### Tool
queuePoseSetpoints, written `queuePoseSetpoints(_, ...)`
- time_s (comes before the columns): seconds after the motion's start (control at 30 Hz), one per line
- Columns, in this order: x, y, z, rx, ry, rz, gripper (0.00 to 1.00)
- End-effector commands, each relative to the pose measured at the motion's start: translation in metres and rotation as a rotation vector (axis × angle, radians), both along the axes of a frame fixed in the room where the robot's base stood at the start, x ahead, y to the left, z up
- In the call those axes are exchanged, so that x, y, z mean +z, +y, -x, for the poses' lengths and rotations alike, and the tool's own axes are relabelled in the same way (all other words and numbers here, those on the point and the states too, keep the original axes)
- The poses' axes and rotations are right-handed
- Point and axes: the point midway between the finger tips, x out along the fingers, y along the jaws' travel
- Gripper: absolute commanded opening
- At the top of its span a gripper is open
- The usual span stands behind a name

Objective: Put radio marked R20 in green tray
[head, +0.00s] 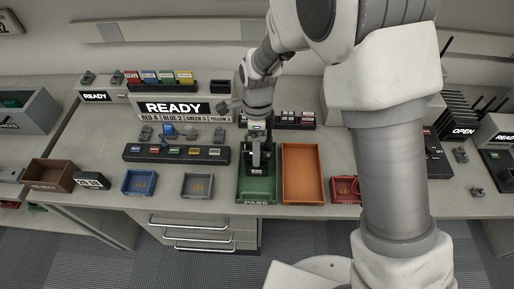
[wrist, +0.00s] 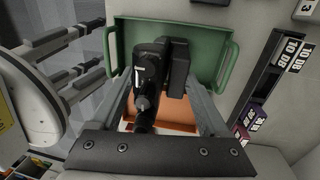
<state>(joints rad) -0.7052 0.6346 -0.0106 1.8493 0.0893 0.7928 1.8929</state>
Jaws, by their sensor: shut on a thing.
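My gripper (head: 256,158) is over the green tray (head: 258,196), which is marked PASS on its front edge. It is shut on a black handheld radio (head: 257,171), whose small label appears to read R20. In the wrist view the radio (wrist: 150,75) is between my gripper's fingers, with the green tray (wrist: 227,75) behind it. I cannot tell whether the radio touches the tray floor.
An orange tray (head: 303,174) stands directly right of the green tray. A blue tray (head: 139,183), a grey tray (head: 198,186) and a red tray (head: 345,190) are nearby. A black charger strip (head: 176,154) and a READY display (head: 173,108) stand behind.

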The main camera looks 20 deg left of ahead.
Motion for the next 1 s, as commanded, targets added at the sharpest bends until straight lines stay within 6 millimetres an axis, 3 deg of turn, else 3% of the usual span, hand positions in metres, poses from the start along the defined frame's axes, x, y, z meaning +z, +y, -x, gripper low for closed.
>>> queuePoseSetpoints(0.1,-0.01,0.0,0.0,0.0,-0.001,-0.001,0.0)
queuePoseSetpoints(0.43,-0.013,0.0,0.0,0.0,-0.001,0.0,0.0)
queuePoseSetpoints(0.47,-0.013,0.0,0.0,0.0,-0.001,0.0,0.84)
queuePoseSetpoints(0.5,-0.012,0.0,0.0,0.0,-0.001,0.0,0.91)
queuePoseSetpoints(0.57,-0.012,0.0,0.0,0.0,-0.001,0.0,1.0)
queuePoseSetpoints(0.83,-0.01,0.0,0.0,0.0,-0.001,0.0,1.0)
queuePoseSetpoints(1.0,0.009,0.001,-0.004,0.0,-0.004,-0.002,1.0)
